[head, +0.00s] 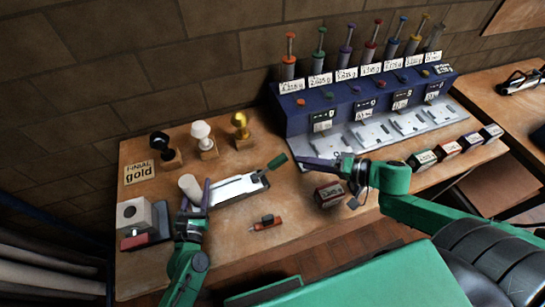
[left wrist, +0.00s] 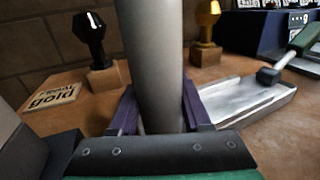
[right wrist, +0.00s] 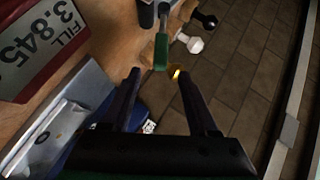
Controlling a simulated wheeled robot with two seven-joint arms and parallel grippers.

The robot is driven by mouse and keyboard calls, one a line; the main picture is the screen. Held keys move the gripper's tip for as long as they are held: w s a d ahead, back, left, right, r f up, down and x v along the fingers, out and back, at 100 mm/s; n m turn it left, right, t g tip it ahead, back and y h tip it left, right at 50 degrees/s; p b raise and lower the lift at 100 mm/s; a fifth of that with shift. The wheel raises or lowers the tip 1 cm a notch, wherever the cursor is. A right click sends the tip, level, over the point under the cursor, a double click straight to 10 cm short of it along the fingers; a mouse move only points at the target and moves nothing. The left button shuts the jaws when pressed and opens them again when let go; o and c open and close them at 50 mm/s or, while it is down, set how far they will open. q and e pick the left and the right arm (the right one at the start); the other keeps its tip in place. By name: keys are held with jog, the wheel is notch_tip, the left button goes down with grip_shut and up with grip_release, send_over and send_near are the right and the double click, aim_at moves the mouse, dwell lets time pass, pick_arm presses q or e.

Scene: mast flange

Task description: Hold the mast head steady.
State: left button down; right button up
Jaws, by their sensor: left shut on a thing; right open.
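A pale grey upright cylinder (head: 189,186), the likeliest mast head, stands at the left end of a silver metal fixture (head: 238,189). My left gripper (head: 195,197) is shut on it, with purple fingers on either side of the cylinder (left wrist: 150,60) in the left wrist view. The cylinder's lower end is hidden behind the gripper. A lever with a green handle (head: 277,161) sticks up from the fixture's right end. My right gripper (head: 303,163) is open and empty to the right of the handle. In the right wrist view the green handle (right wrist: 161,50) shows just beyond the gap between its fingertips.
Black (head: 160,143), white (head: 202,133) and gold (head: 240,125) knobs stand on wooden blocks behind. A grey block (head: 135,215) is at the left. An orange tool (head: 267,223) and a red labelled box (head: 328,195) lie in front. A blue rack (head: 300,121) fills the back right.

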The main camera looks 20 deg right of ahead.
aim_at(276, 158)
jog(key=x, duration=1.2)
jog(key=shift+r, duration=0.1)
jog(key=shift+s, duration=0.1)
grip_shut()
dwell(0.9)
